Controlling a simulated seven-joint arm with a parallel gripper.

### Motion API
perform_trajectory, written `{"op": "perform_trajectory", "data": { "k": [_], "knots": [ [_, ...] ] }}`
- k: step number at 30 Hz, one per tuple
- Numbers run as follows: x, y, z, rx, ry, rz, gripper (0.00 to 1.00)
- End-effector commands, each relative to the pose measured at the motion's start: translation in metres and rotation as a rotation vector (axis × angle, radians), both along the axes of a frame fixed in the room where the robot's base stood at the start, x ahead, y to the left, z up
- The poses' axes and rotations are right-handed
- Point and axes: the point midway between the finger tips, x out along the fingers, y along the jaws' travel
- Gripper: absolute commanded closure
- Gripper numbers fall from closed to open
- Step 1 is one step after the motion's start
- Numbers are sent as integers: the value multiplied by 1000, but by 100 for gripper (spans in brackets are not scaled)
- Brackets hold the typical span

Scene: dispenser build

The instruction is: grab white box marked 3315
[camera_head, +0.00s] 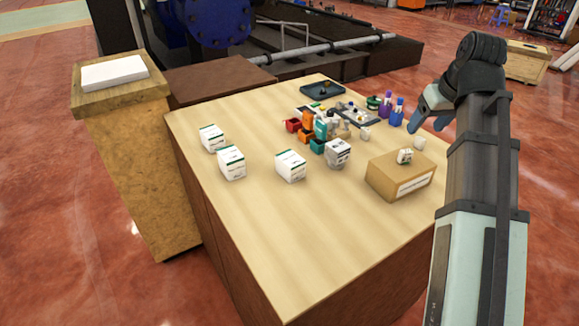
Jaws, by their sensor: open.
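Several white boxes with green and dark print stand on the wooden table (262,232). Two are at the left, a rear one (212,138) and a front one (231,163). One white box (291,166) stands near the middle. A greyer box (338,153) stands to its right. Their numbers are too small to read, so I cannot tell which is marked 3315. My gripper (427,119) is open and appears empty above the table's right side, well apart from these boxes.
A cardboard box (388,184) with a small white item (405,156) on top sits at the right. Coloured bins (308,128), bottles (397,112) and a dark tray (323,91) crowd the back. The table's front left is clear. A wooden stand (130,165) adjoins the left.

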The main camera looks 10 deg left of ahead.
Motion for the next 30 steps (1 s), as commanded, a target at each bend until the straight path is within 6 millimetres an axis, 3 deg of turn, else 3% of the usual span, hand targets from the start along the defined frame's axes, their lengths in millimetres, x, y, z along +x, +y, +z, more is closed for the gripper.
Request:
{"op": "perform_trajectory", "data": {
  "k": [5, 13, 22, 26, 30],
  "knots": [
    [0, 0, 0, 0, 0, 0, 35],
    [0, 0, 0, 0, 0, 0, 11],
    [0, 5, 0, 0, 0, 8, 11],
    [0, 27, -1, 0, 2, 45, 11],
    [0, 72, -12, 0, 20, 120, 11]
  ]
}}
